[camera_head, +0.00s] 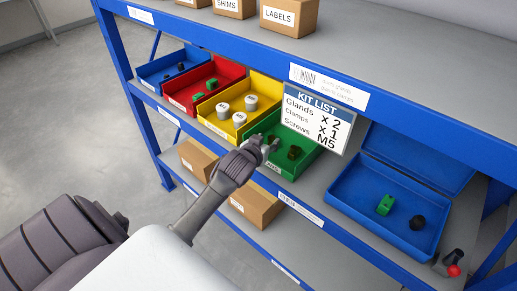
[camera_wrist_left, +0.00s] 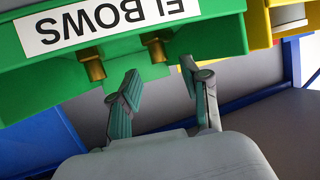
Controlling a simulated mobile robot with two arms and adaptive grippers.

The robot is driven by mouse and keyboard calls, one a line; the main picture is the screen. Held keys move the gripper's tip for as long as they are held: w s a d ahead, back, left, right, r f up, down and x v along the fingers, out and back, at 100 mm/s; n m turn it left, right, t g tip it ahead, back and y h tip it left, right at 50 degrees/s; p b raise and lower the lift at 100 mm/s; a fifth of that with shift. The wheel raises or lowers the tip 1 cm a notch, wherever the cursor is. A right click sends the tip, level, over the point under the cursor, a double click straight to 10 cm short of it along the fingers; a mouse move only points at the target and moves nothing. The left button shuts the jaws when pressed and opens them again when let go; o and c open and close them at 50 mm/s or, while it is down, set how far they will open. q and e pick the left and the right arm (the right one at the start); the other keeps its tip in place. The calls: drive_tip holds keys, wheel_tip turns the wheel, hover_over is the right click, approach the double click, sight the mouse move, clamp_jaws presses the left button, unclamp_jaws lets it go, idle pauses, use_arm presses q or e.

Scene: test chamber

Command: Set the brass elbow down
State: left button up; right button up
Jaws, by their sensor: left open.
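The green bin (camera_head: 303,166) on the middle shelf holds dark brass elbows (camera_head: 294,152). In the left wrist view, the green bin (camera_wrist_left: 205,40) carries a label reading ELBOWS, and two brass elbows (camera_wrist_left: 155,47) show against its green inside, a little beyond the fingertips. My left gripper (camera_head: 268,145) is at the near left edge of the green bin. In the left wrist view my left gripper (camera_wrist_left: 160,84) has its fingers apart with nothing between them. My right gripper is not in view.
Yellow (camera_head: 222,127), red (camera_head: 178,97) and blue (camera_head: 150,76) bins stand left of the green one. A kit list card (camera_head: 320,118) stands behind it. An open blue case (camera_head: 350,200) on the right holds a green piece (camera_head: 385,204) and a black piece (camera_head: 417,222). Cardboard boxes sit below.

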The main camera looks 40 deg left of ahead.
use_arm(q)
drive_tip(key=v, duration=0.9)
drive_tip(key=shift+b, duration=0.35)
drive_tip(key=s+d+f+m+g+h, duration=0.2)
drive_tip(key=s+d+f+g, duration=0.4)
drive_tip(key=s, duration=0.6)
drive_tip(key=s+d+f+m+g+h, duration=0.1)
drive_tip(key=s+d+f+m+g, duration=0.25)
drive_tip(key=s+d+f, duration=0.65)
wheel_tip(320, 180, down, 21)
drive_tip(key=s+a+g, duration=0.1)
drive_tip(key=s, duration=0.2)
drive_tip(key=s+a+f+g, duration=0.1)
drive_tip(key=s+a+f, duration=0.2)
drive_tip(key=s+f, duration=1.4)
drive_tip(key=shift+a+f, duration=0.2)
drive_tip(key=shift+f, duration=0.05)
